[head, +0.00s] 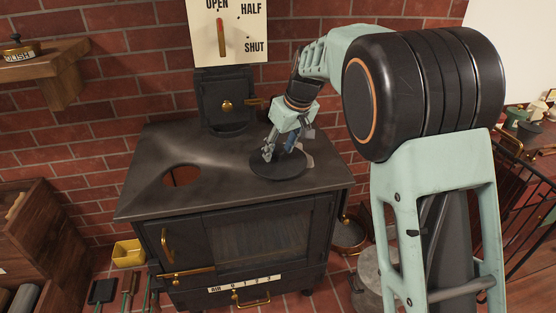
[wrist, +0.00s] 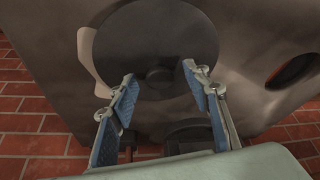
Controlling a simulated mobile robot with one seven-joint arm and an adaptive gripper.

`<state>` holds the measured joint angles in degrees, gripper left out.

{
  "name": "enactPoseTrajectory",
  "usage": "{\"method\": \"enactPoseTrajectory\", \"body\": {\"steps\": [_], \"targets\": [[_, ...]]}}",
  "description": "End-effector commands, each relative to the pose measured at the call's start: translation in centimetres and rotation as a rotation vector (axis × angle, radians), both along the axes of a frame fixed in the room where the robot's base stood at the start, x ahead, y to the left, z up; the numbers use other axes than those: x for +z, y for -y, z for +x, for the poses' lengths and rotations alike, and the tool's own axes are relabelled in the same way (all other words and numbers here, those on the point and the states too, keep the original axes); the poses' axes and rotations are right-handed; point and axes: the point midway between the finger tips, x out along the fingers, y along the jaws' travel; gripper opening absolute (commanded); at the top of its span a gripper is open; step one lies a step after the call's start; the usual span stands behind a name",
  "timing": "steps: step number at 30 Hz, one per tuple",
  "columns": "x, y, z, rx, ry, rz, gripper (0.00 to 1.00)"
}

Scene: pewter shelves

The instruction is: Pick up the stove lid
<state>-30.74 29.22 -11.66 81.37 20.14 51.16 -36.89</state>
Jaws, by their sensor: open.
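The stove lid (head: 264,173) is a dark round disc lying on the right part of the stove top. In the wrist view the lid (wrist: 133,42) has a small round knob (wrist: 160,75) near its middle. My gripper (head: 280,155) is over the lid in the head view. In the wrist view my gripper (wrist: 155,80) is open, with its two blue-padded fingers apart on either side of the knob. Nothing is held. I cannot tell whether the fingertips touch the lid.
The black stove (head: 240,235) has an open round hole (head: 181,176) at the left of its top. A draft sign (head: 228,35) with a lever hangs behind it. A wooden shelf (head: 40,60) is at the left wall. A yellow box (head: 128,253) stands beside the stove.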

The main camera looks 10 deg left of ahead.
Motion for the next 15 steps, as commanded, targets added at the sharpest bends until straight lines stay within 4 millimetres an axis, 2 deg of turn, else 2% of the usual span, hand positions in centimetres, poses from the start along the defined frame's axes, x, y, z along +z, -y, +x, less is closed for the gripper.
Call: {"method": "enactPoseTrajectory", "body": {"steps": [6, 15], "targets": [[-0.03, -0.01, 0.02, 0.0, 0.001, 0.001, 0.43], [0.0, -0.02, 0.01, 0.0, 0.001, 0.001, 0.1]]}}
